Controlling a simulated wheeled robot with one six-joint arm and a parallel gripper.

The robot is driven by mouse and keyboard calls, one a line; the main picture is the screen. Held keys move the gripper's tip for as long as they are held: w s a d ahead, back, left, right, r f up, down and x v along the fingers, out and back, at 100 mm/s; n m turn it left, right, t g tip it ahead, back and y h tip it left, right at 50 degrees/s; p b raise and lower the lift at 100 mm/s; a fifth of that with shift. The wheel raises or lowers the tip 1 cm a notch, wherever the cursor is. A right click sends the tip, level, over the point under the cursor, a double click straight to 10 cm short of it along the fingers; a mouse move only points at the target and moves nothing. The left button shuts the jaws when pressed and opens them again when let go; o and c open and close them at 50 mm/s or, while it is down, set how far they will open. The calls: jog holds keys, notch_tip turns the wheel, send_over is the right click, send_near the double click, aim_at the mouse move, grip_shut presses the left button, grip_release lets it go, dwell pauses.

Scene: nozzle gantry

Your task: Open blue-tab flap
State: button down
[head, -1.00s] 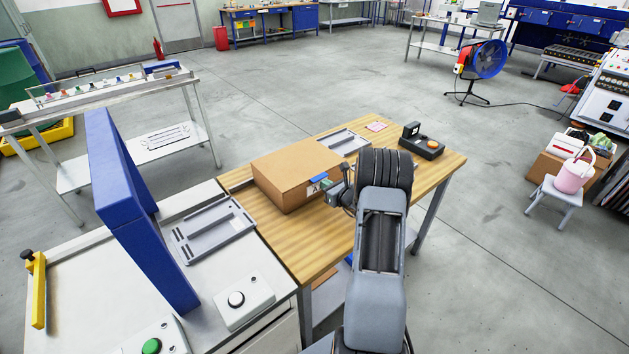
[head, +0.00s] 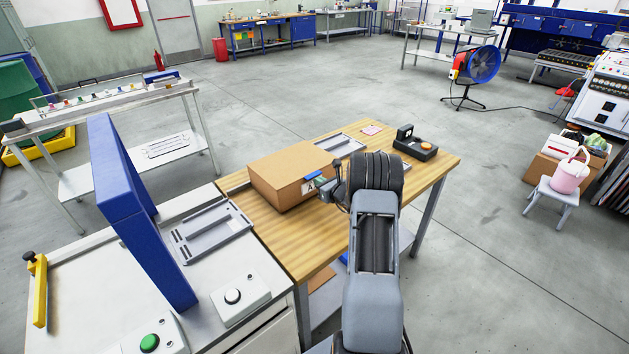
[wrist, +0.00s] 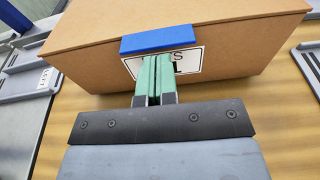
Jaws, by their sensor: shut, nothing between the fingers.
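A brown cardboard-coloured box (head: 286,177) sits on the wooden bench with its lid down. A blue tab (wrist: 158,39) sticks out at the lid's front edge, above a white label (wrist: 190,62) on the front face. The tab also shows in the head view (head: 313,176), partly hidden by my gripper. My gripper (wrist: 153,62) is shut, its green fingertips together and empty. In the wrist view the fingertips overlap the label just below the tab. Whether they touch the tab or the box, I cannot tell.
The wooden bench top (head: 300,240) is clear in front of the box. A grey rail tray (head: 210,232) and an upright blue panel (head: 135,205) are to the left.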

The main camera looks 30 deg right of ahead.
aim_at(313, 176)
jog(key=shift+w+a+f, duration=0.1)
jog(key=shift+w+a, duration=0.15)
jog(key=shift+a, duration=0.05)
jog(key=shift+w+a+r+p, duration=0.1)
jog(key=shift+w+r+p, duration=0.2)
jog(key=shift+r, duration=0.25)
jog(key=shift+w+r+p, duration=0.15)
jog(key=shift+r+p, duration=0.1)
jog(key=shift+r, duration=0.3)
jog(key=shift+w+a+r+p, duration=0.1)
jog(key=shift+w+r+p, duration=0.25)
jog(key=shift+r, duration=0.2)
jog(key=shift+w+r+p, duration=0.2)
jog(key=shift+w+r, duration=0.15)
jog(key=shift+r, duration=0.35)
jog(key=shift+w+r, duration=0.2)
jog(key=shift+r, duration=0.3)
jog(key=shift+w+a+r+p, duration=0.1)
jog(key=shift+w+r+p, duration=0.4)
jog(key=shift+r, duration=0.3)
jog(key=shift+w+r+p, duration=0.3)
jog(key=shift+w+r, duration=0.25)
jog(key=shift+r, duration=0.25)
jog(key=shift+w+r+p, duration=0.2)
jog(key=shift+w+r, duration=0.15)
jog(key=shift+r, duration=0.3)
jog(key=shift+w+r+p, duration=0.2)
jog(key=shift+w+r, duration=0.15)
jog(key=shift+r, duration=0.25)
